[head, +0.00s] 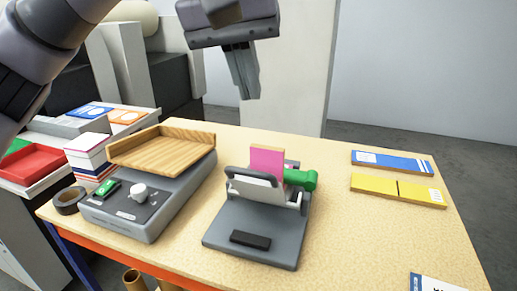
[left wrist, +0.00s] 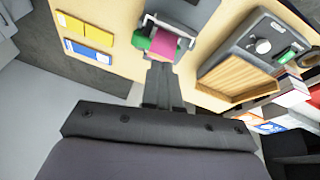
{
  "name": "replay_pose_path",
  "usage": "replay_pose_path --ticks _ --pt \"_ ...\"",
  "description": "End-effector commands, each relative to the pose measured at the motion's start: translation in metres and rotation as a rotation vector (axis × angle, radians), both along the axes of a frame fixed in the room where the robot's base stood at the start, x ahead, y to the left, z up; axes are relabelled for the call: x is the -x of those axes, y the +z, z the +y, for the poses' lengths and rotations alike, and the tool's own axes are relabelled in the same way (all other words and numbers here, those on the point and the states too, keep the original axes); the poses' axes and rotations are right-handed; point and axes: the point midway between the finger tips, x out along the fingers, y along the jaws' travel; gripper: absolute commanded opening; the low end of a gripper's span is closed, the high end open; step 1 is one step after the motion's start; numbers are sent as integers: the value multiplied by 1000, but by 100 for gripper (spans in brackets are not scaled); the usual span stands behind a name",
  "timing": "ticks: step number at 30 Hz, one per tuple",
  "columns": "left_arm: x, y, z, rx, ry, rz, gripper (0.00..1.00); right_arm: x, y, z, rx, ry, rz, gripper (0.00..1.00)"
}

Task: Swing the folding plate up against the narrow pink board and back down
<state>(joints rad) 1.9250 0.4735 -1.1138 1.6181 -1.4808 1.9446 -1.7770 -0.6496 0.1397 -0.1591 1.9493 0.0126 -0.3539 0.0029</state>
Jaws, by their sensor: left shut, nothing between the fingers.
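The folding device has a flat grey base (head: 228,222) with a dark pad (head: 250,240) near its front. The narrow pink board (head: 266,158) stands upright at its back and also shows in the left wrist view (left wrist: 164,44). A pale folding plate (head: 256,191) with a grey rim stands tilted up just in front of the pink board; I cannot tell whether they touch. A green cylinder (head: 302,179) sits at the right of the board. My left gripper (head: 250,97) is shut and empty, above and behind the device, apart from it. It also shows in the left wrist view (left wrist: 160,66).
A grey machine (head: 140,208) with a wooden tray (head: 165,150) stands to the device's left. A tape roll (head: 69,200) lies at the table's left edge. Blue (head: 391,162) and yellow (head: 398,190) packs lie at right. The table between them and the device is clear.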

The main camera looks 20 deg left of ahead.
Motion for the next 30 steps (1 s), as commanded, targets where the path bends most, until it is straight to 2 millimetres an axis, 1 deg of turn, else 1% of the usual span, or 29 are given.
replay_pose_path --ticks 3,6,8,11,14,17,26,27,30 --pt "0 6 6 -104 -110 -40 0 0 1 0 0 0 0 100" --pt "0 8 9 -152 -160 -54 0 0 2 0 0 0 0 100" --pt "0 8 10 -165 -174 -57 0 0 1 0 0 0 0 100" --pt "-2 2 10 -171 -183 -56 0 0 0 0 0 0 0 100" --pt "-6 -9 10 -169 -182 -54 0 0 -1 0 0 0 0 100" --pt "-12 -24 10 -168 -182 -52 0 0 -2 0 0 0 0 100" --pt "-35 -82 10 -167 -179 -51 0 0 2 0 0 0 0 100" --pt "-36 -89 10 -167 -180 -53 0 0 3 0 0 0 0 100" --pt "-30 -100 11 -167 -180 -56 0 0 4 0 0 0 0 100"
